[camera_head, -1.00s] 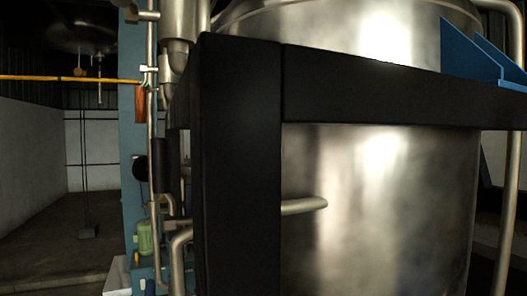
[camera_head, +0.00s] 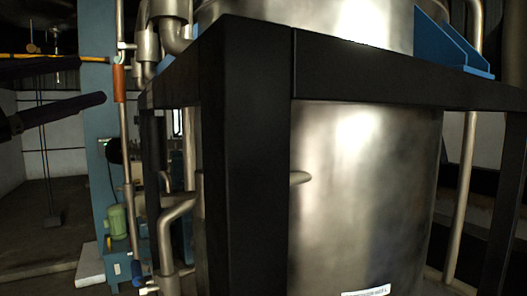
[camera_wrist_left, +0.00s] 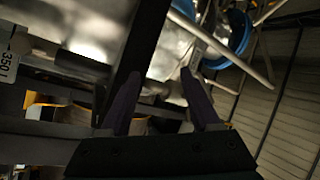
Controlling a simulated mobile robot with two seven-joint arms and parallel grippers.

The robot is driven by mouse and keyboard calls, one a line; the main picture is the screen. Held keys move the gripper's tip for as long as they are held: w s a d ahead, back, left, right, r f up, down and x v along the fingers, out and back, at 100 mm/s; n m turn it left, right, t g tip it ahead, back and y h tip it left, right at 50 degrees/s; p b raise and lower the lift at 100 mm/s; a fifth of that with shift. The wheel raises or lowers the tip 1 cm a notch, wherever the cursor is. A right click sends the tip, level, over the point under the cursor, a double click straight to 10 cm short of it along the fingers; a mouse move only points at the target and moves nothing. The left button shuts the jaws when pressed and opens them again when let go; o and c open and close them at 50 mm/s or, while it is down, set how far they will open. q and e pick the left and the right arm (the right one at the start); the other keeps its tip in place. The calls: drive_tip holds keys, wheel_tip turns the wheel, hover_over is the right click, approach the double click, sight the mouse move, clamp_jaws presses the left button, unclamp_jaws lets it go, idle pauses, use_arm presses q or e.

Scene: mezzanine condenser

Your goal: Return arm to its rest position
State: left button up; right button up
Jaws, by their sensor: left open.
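My left gripper (camera_head: 92,82) comes in from the left edge in the head view, with its dark fingers pointing right, in front of the pipework. In the left wrist view the same gripper (camera_wrist_left: 160,76) has its two purplish fingers spread apart, with nothing between them. The left arm behind it is mostly outside the head view. My right gripper is not in view.
A large steel tank (camera_head: 360,190) stands behind a black frame post (camera_head: 245,160) and crossbar (camera_head: 400,82). Steel pipes, an orange-handled part (camera_head: 119,83) and a green motor (camera_head: 117,220) are at left. Open floor (camera_head: 45,235) lies at far left.

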use_arm(q)
drive_tip(key=s+d+f+n+g+y, duration=0.1)
drive_tip(key=s+f+n+g+y, duration=0.35)
drive_tip(key=f, duration=0.75)
drive_tip(key=s+d+f+n+g+y, duration=0.15)
drive_tip(key=s+f+n+y, duration=0.25)
drive_tip(key=f+n+y, duration=0.5)
drive_tip(key=s+d+f+g+h, duration=0.2)
drive_tip(key=s+f, duration=0.4)
drive_tip(key=s, duration=0.4)
drive_tip(key=s+d+f+g+h, duration=0.2)
drive_tip(key=s+d+f+g, duration=0.1)
drive_tip(key=s+f+g, duration=0.2)
drive_tip(key=s+n+g, duration=0.1)
drive_tip(key=s+g, duration=0.1)
drive_tip(key=s, duration=0.2)
drive_tip(key=shift+s+d+f, duration=0.35)
drive_tip(key=shift+d+f, duration=0.05)
